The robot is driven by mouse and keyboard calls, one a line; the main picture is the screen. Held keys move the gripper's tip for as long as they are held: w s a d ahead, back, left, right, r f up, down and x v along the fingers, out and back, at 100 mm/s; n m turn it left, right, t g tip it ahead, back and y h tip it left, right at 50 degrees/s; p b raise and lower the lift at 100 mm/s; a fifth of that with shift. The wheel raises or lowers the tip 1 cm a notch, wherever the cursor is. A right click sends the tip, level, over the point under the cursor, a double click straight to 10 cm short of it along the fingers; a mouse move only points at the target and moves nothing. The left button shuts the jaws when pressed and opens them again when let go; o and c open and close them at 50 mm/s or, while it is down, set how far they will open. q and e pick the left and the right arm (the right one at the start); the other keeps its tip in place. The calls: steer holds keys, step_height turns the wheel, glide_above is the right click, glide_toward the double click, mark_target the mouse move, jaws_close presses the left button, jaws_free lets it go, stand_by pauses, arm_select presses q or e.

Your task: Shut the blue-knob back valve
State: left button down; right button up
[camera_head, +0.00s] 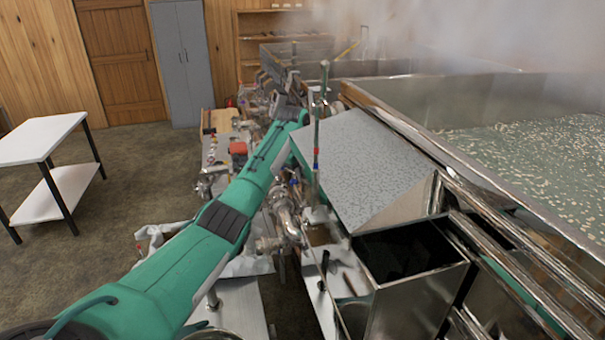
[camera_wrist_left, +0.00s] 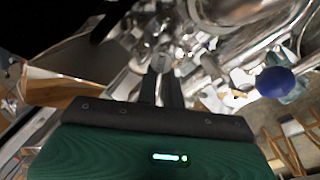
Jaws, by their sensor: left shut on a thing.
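The blue knob (camera_wrist_left: 276,82) shows in the left wrist view, right of my left gripper's fingers and apart from them, among shiny metal pipework. My left gripper (camera_wrist_left: 162,75) has its two dark fingers close together on a small grey metal piece (camera_wrist_left: 162,62); I cannot tell which part of the pipework it is. In the head view my left arm reaches far forward along the evaporator's left side, and its wrist end (camera_head: 287,103) is among the fittings. The fingertips and the blue knob cannot be made out there. My right gripper is not in view.
The steel evaporator pan (camera_head: 470,110) steams at the right. A sloped grey panel (camera_head: 350,165) and an open dark metal box (camera_head: 410,285) stand right of my arm. An upright thin tube (camera_head: 317,135) rises close beside it. A white table (camera_head: 40,140) stands at the left, with open floor.

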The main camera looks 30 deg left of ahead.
arm_select(q)
steer(key=shift+s+f+n+y, duration=0.1)
steer(key=shift+s+n+y, duration=0.05)
steer(key=shift+n, duration=0.45)
steer(key=shift+s+f+n+y, duration=0.1)
steer(key=shift+n+y, duration=0.05)
steer(key=shift+n, duration=0.45)
steer(key=shift+d, duration=0.1)
steer(key=shift+s+n, duration=0.25)
steer(key=shift+n, duration=1.15)
steer(key=shift+d, duration=0.1)
steer(key=shift+s+d+n+y, duration=0.1)
steer(key=shift+n+y, duration=0.1)
steer(key=shift+n, duration=0.4)
steer(key=shift+s+d+n+y, duration=0.1)
steer(key=shift+n+y, duration=0.1)
steer(key=shift+n, duration=0.7)
